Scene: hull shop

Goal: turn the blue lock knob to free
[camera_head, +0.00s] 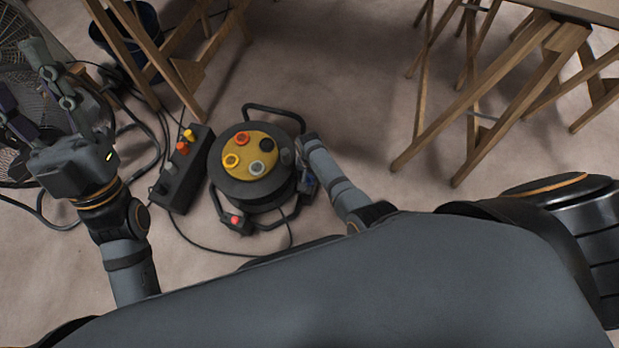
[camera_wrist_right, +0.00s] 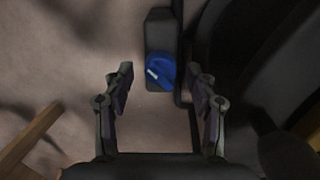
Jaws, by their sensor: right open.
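The blue lock knob (camera_wrist_right: 161,73) shows in the wrist view on a dark bracket (camera_wrist_right: 159,30). Its short white mark is on its left side, tilted slightly up to the left. My right gripper (camera_wrist_right: 160,82) is open, one finger on each side of the knob with gaps visible; I cannot tell how deep the tips reach. In the head view a blue patch (camera_head: 309,182) shows at the right side of the black cable reel (camera_head: 229,188), beside my right wrist, which largely hides that gripper. My left gripper (camera_head: 45,90) is open and empty at the far left.
A dark box with coloured knobs (camera_head: 175,180) lies left of the reel, among loose cables. A fan (camera_head: 40,55) stands behind my left gripper. Wooden trestles (camera_head: 490,90) stand upper right, with more upper left near a dark bucket (camera_head: 125,35). Floor behind the reel is clear.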

